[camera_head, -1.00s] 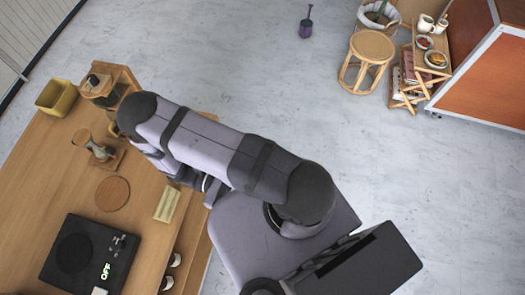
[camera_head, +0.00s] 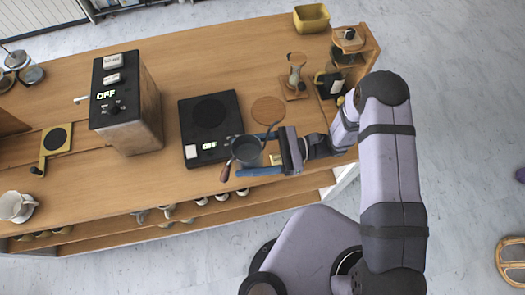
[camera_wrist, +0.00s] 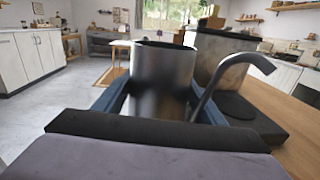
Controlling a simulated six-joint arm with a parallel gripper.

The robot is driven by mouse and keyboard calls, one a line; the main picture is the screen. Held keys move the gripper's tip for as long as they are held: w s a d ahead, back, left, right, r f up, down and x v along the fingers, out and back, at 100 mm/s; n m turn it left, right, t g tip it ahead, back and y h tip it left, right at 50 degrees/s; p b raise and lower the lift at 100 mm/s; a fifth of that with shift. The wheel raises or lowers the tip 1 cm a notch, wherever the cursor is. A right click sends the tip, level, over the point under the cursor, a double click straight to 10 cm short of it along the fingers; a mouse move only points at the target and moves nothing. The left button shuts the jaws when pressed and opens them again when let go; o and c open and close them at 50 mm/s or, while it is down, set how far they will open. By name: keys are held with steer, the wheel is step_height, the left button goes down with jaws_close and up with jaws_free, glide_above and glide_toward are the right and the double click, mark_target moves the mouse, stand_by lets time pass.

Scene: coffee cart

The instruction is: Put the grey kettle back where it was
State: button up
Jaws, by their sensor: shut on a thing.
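The grey kettle (camera_head: 245,150) is held between the blue fingers of my gripper (camera_head: 255,153), at the front edge of the wooden counter (camera_head: 180,40). In the wrist view, the metal kettle (camera_wrist: 162,82) looks upright, with its curved spout (camera_wrist: 225,75) to the right. A black hot plate (camera_head: 210,108) marked OFF lies just beyond and left of the kettle. A round brown mat (camera_head: 268,110) lies bare to the right of the hot plate. I cannot tell how high the kettle is above the counter.
A tall machine (camera_head: 125,105) stands left of the hot plate. A glass dripper (camera_head: 295,72), a wooden stand (camera_head: 350,45) and a yellow bin (camera_head: 311,18) stand at the right. Several cups (camera_head: 200,200) sit on the shelf below. The back middle of the counter is clear.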

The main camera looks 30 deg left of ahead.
steer(key=w+a+r+m+t+y, duration=0.1)
steer(key=w+a+m+t, duration=0.1)
steer(key=w+t, duration=0.3)
steer(key=w+a+m+t+y, duration=0.1)
steer(key=w+a+m+t, duration=0.1)
steer(key=w+m+t, duration=0.3)
steer(key=w+a+r+m+t+y+b, duration=0.1)
steer(key=w+t, duration=0.4)
steer(key=w, duration=0.6)
steer(key=a+m, duration=0.1)
steer(key=m, duration=0.1)
steer(key=shift+w+a+r+m+y, duration=0.25)
steer(key=shift+w+r+m+y, duration=0.05)
steer(key=shift+r+y, duration=0.1)
steer(key=shift+f, duration=0.15)
steer(key=shift+f+b, duration=2.25)
steer(key=shift+f, duration=1.05)
steer(key=shift+f+b, duration=0.65)
steer(key=o, duration=1.6)
steer(key=shift+c, duration=0.2)
steer(key=shift+o, duration=0.4)
